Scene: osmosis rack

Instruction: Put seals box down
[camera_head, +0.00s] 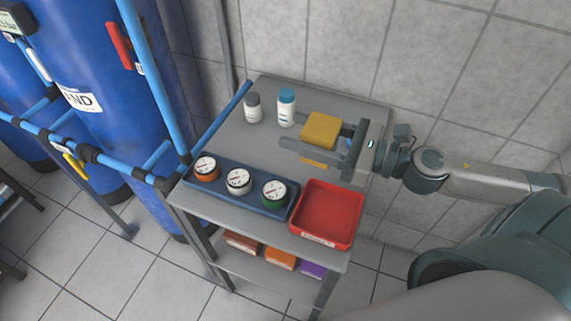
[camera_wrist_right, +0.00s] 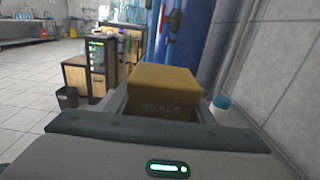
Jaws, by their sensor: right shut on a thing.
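The seals box is a yellow box (camera_head: 321,130) at the back right of the grey cart top (camera_head: 222,143) in the head view. My right gripper (camera_head: 312,147) comes in from the right and is shut on it, with one finger across its front. In the right wrist view the same yellow box (camera_wrist_right: 162,92) sits between the fingers, with lettering on its near face. Part of the box shows below the front finger. I cannot tell whether its underside touches the cart top. My left gripper is not in view.
A white bottle with a blue cap (camera_head: 287,108) and one with a grey cap (camera_head: 253,108) stand left of the box. A blue tray (camera_head: 233,202) with three gauges and an empty red tray (camera_head: 328,213) lie along the front. Blue tanks (camera_head: 99,90) stand at left.

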